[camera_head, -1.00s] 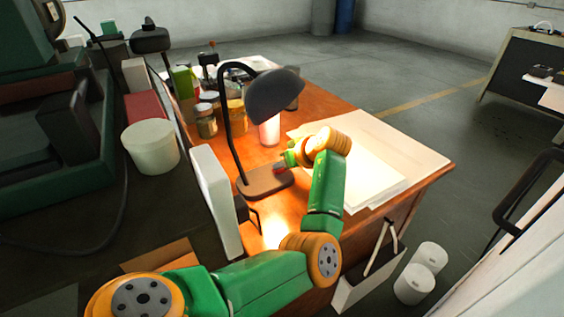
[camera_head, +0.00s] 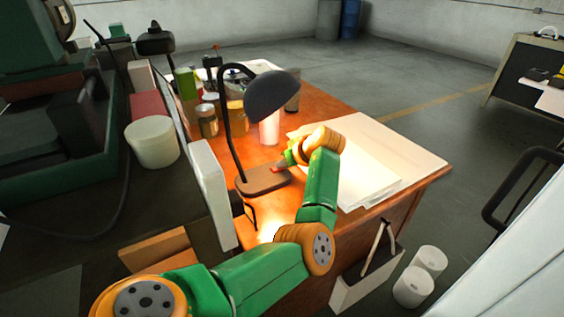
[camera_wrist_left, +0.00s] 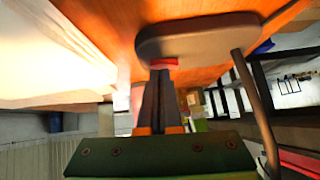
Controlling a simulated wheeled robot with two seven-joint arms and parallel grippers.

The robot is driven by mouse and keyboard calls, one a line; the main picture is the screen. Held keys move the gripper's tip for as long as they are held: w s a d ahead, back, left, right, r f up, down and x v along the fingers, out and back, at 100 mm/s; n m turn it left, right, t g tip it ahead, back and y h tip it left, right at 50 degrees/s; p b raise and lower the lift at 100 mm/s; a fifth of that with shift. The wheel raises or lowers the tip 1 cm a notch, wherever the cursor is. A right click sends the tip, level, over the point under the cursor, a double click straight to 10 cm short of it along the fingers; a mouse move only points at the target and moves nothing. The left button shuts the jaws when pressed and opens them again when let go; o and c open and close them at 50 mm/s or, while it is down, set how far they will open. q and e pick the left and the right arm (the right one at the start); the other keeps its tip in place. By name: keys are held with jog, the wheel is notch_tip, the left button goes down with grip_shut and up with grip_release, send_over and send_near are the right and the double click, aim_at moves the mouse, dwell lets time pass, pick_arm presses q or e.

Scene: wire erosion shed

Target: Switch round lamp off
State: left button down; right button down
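The round lamp has a dark dome shade (camera_head: 272,97), a curved stem and a flat rounded base (camera_head: 254,184) on the wooden desk. The desk and papers near it are brightly lit; the bulb is hidden under the shade. A red switch (camera_wrist_left: 163,63) sits at the base's near edge in the left wrist view. My left gripper (camera_wrist_left: 160,75) has its dark fingers together, nothing between them, with the tips right at the switch; I cannot tell whether it is pressed. In the head view the left gripper (camera_head: 281,166) is at the base's right end. My right gripper is not in view.
Papers (camera_head: 400,150) cover the desk's right side. Several jars (camera_head: 207,120) and a pale cylinder (camera_head: 269,128) stand behind the lamp. A white upright panel (camera_head: 211,190) and a white tub (camera_head: 152,142) are to its left. White rolls (camera_head: 413,286) stand on the floor.

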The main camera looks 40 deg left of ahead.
pick_arm(q)
jog(key=v, duration=0.7)
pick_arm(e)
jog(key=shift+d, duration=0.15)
